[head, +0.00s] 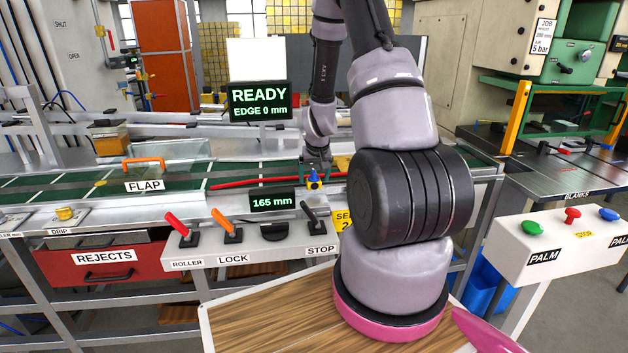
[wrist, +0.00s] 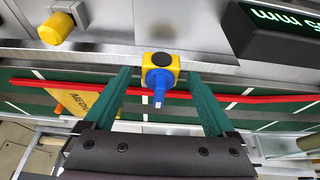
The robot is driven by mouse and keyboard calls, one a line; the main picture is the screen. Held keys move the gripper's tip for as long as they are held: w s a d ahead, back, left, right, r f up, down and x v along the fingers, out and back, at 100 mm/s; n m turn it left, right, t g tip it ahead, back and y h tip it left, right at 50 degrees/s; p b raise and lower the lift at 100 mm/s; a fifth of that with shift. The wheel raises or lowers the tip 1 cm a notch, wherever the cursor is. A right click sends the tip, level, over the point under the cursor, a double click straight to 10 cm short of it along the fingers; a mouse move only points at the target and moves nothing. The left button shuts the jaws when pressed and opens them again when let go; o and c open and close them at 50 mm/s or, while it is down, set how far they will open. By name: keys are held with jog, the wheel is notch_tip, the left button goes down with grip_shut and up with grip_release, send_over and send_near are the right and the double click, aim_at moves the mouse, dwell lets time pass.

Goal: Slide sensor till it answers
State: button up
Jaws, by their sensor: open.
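The sensor (head: 314,182) is a small yellow block with a blue knob, at the long red bar (head: 250,183) over the green belt. In the wrist view the sensor (wrist: 160,62) sits between the two green fingers of my gripper (wrist: 160,80), its blue knob pointing toward the palm. The fingers are open, one on each side, with a visible gap to the sensor on both sides. In the head view my gripper (head: 317,163) is small and partly hidden at the sensor. One display (head: 272,201) reads 165 mm. The screen (head: 260,100) behind reads READY, EDGE 0 mm.
A panel in front carries a red roller lever (head: 178,224), an orange lock lever (head: 222,220) and a stop lever (head: 312,215). An orange flap handle (head: 143,162) stands left on the belt. In the wrist view a yellow plate (wrist: 75,105) lies left of the fingers.

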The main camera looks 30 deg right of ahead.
aim_at(332, 187)
jog(key=shift+x, duration=0.75)
grip_shut()
jog(key=shift+s+d, duration=0.25)
jog(key=shift+d, duration=0.7)
jog(key=shift+s+d, duration=0.25)
jog(key=shift+d, duration=0.7)
jog(key=shift+s+d, duration=0.25)
jog(key=shift+d, duration=0.7)
grip_release()
jog(key=shift+r, duration=0.1)
jog(key=v, duration=1)
jog(key=shift+s+r, duration=0.25)
jog(key=shift+s, duration=0.05)
